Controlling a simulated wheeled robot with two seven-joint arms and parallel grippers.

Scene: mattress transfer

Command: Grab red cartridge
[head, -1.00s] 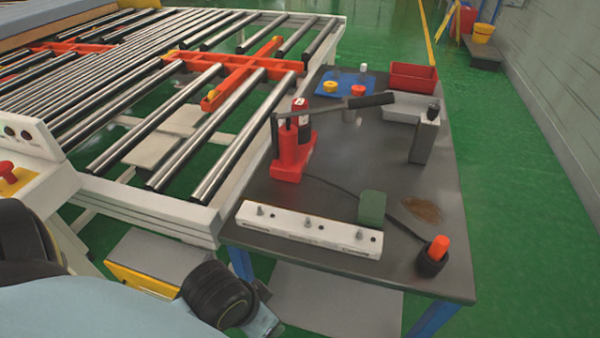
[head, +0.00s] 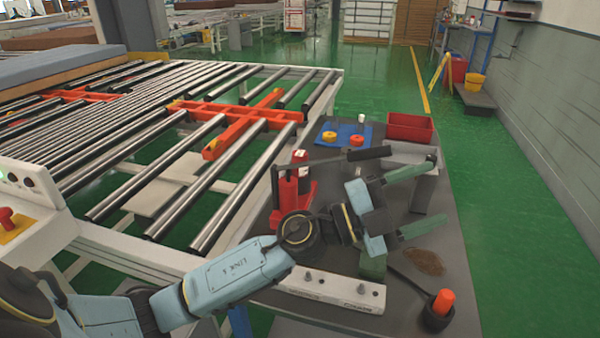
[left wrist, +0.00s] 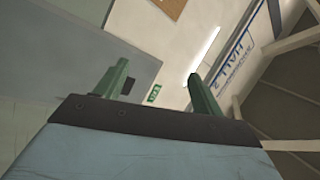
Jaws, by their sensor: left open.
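An orange-red cylinder (head: 443,300) stands upright in a black cup (head: 437,319) at the table's front right. A red-and-white cylinder (head: 300,162) stands beside the red lever press (head: 291,195); I cannot tell which of the two is the red cartridge. My left gripper (head: 438,194) reaches over the table with its green fingers spread and pointing right. It is open and empty, above and behind the orange-red cylinder, apart from it. The left wrist view shows the open fingers (left wrist: 158,75) with only wall and ceiling beyond. My right gripper is not in view.
The dark table (head: 460,262) bears a white fixture bar (head: 345,291), a green block (head: 373,265), a red bin (head: 410,127) and a blue tray (head: 344,134). A roller conveyor (head: 150,160) adjoins on the left. Green floor lies open to the right.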

